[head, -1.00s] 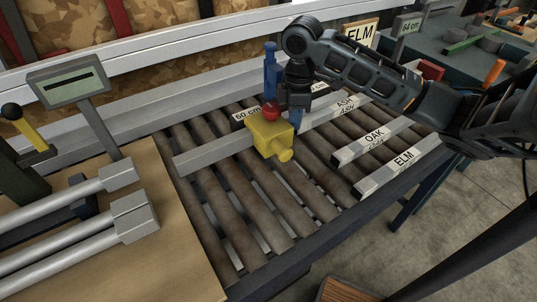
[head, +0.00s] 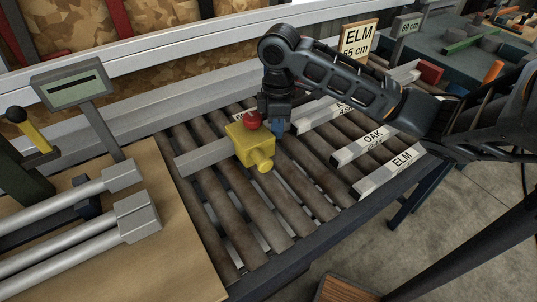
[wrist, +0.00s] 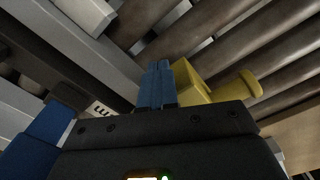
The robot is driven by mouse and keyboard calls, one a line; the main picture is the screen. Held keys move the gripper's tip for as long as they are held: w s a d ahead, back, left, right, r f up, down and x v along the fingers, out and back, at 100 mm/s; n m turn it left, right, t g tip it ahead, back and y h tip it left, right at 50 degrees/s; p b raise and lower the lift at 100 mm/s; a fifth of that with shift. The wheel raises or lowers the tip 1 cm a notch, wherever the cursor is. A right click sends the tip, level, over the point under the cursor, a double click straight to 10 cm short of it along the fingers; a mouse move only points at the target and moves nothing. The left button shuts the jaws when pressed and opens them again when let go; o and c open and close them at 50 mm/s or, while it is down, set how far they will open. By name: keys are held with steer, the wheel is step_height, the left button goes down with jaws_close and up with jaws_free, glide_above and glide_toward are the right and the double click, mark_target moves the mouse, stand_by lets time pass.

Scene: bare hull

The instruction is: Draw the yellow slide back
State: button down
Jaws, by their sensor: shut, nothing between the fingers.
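The yellow slide (head: 248,147), a block with a red knob (head: 253,120) on top and a round yellow stub at its front, sits on a grey bar (head: 203,158) across the rollers. My gripper (head: 277,128) points down at the slide's right side, with its blue fingers together and empty. In the wrist view the shut fingers (wrist: 157,85) are right beside the yellow slide (wrist: 222,82), apparently against it. Whether they truly touch is hard to tell.
Labelled grey bars, OAK (head: 374,142) and ELM (head: 402,166), lie across the rollers to the right. A signboard (head: 358,42) reads ELM 55 cm. Bare rollers (head: 262,225) lie in front of the slide.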

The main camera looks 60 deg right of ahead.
mark_target(248, 140)
steer(key=shift+w+a+p, duration=0.35)
steer(key=shift+w+a, duration=0.35)
steer(key=shift+a, duration=0.5)
steer(key=shift+w+a+p, duration=0.3)
steer(key=shift+w+a, duration=0.45)
steer(key=shift+a, duration=0.4)
steer(key=shift+w+a+p, duration=0.35)
steer(key=shift+w+a, duration=0.35)
steer(key=shift+a, duration=0.5)
steer(key=shift+r, duration=0.1)
steer(key=shift+s+d+r+p, duration=0.1)
steer(key=shift+d+r+p, duration=0.1)
steer(key=shift+r+p, duration=0.6)
steer(key=shift+s+d+r+p, duration=0.2)
steer(key=shift+r+p, duration=0.35)
steer(key=shift+r, duration=0.4)
steer(key=shift+s+d+r+p, duration=0.1)
steer(key=shift+d+r+p, duration=0.1)
steer(key=shift+r+p, duration=0.6)
steer(key=shift+s+d+r, duration=0.1)
steer(key=shift+d+r, duration=0.05)
steer(key=shift+r, duration=0.55)
steer(key=shift+d+r, duration=0.15)
steer(key=shift+r, duration=0.5)
